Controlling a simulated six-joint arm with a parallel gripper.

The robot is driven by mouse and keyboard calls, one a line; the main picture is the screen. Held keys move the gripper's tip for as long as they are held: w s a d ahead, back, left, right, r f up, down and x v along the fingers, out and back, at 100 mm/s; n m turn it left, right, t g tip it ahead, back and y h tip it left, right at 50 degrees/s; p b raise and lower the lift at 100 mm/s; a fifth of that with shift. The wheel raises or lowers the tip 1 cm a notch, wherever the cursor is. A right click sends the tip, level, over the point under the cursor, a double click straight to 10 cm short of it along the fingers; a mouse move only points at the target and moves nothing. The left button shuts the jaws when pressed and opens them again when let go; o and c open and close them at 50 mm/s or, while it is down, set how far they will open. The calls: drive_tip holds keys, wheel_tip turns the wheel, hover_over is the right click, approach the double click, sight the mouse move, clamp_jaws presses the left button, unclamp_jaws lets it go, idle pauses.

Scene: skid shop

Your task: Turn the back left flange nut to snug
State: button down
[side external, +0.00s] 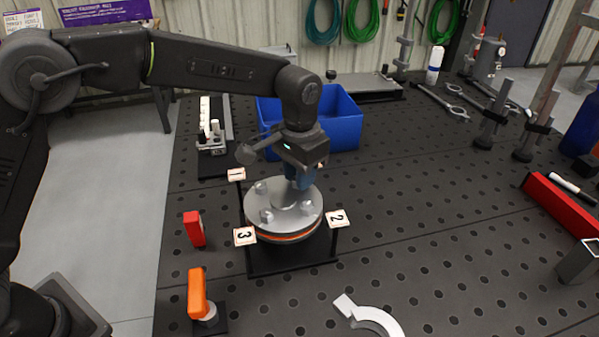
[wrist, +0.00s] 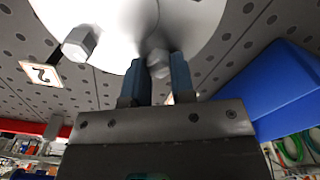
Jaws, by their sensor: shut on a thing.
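The round grey flange (side external: 285,208) lies on a dark stand, with an orange-red line under its rim. Hex nuts show on its top: one at the left (side external: 261,187), one at the front (side external: 267,215) and one at the right (side external: 308,205). My gripper (side external: 302,181) points down at the far right part of the flange in the side view. In the wrist view its blue fingers (wrist: 160,68) are shut on a flange nut (wrist: 158,62), partly hidden and blurred. Another nut (wrist: 78,43) stands free to the left.
Number cards 1 (side external: 236,174), 2 (side external: 337,217) and 3 (side external: 244,236) surround the flange. A blue bin (side external: 335,125) stands close behind my gripper. A red block (side external: 194,229) and an orange-handled item (side external: 200,295) stand left.

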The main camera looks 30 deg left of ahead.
drive_tip(key=shift+d+m, duration=0.1)
drive_tip(key=shift+m, duration=2.6)
drive_tip(key=shift+r, duration=0.1)
drive_tip(key=c, duration=1)
unclamp_jaws()
drive_tip(key=shift+o, duration=0.2)
